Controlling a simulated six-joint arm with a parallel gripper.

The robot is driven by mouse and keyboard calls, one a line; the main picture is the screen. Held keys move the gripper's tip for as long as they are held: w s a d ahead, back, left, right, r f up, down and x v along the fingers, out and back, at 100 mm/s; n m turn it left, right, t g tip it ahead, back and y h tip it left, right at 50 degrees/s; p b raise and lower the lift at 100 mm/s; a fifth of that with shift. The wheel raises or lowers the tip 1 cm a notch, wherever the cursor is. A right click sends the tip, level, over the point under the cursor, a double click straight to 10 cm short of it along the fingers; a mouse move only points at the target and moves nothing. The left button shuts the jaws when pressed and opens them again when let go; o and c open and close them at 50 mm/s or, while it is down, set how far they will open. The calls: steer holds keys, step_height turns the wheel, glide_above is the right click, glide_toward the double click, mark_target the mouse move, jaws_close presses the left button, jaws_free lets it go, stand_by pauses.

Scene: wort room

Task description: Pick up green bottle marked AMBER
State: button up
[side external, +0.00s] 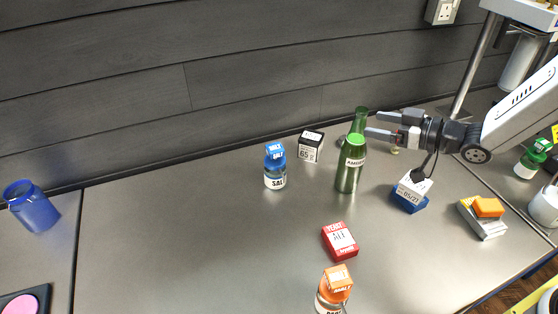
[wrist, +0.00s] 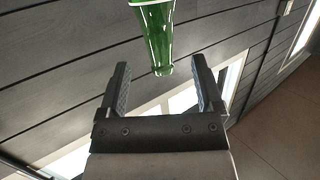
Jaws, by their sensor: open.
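The green bottle marked AMBER (side external: 350,165) stands upright on the metal bench, right of the middle in the side view. Its white label faces the camera. In the wrist view the green bottle (wrist: 158,35) shows at the top, beyond the fingertips and roughly between them. My gripper (side external: 372,124) is open and empty, at the height of the bottle's neck and close to its right side. In the wrist view both fingers of my gripper (wrist: 160,75) are spread apart with nothing between them. I cannot tell whether a finger touches the bottle.
A blue-capped bottle (side external: 275,168) and a black-and-white box (side external: 311,147) stand left of the green bottle. A red box (side external: 340,241) and an orange-capped bottle (side external: 333,292) are in front. A blue box (side external: 410,194) stands to the right. The bench's left-middle is clear.

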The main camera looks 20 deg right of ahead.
steer(key=shift+w+a+f, duration=0.15)
steer(key=shift+w+a, duration=0.25)
steer(key=shift+w, duration=0.1)
steer(key=shift+w, duration=0.1)
steer(key=shift+x, duration=2.5)
jaws_close()
